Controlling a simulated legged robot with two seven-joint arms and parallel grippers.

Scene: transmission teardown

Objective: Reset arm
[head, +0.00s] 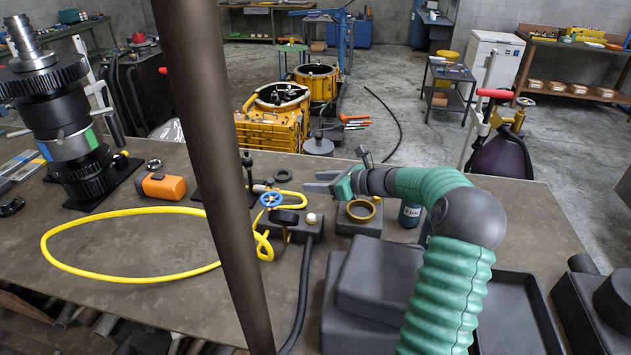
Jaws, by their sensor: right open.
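My right arm comes in from the lower right in a green ribbed sleeve and bends to the left over the table. My right gripper (322,182) is at its end, open and empty, above the table behind the brass ring. Its fingers point left. My left gripper is not in view.
The workbench (130,290) holds a yellow hose (110,275), an orange device (161,186), a blue valve wheel (271,199), a brass ring (361,210), a dark tray (515,300) and a tall gear assembly (70,130). A dark pole (215,150) crosses the view. Yellow housings (272,115) stand behind.

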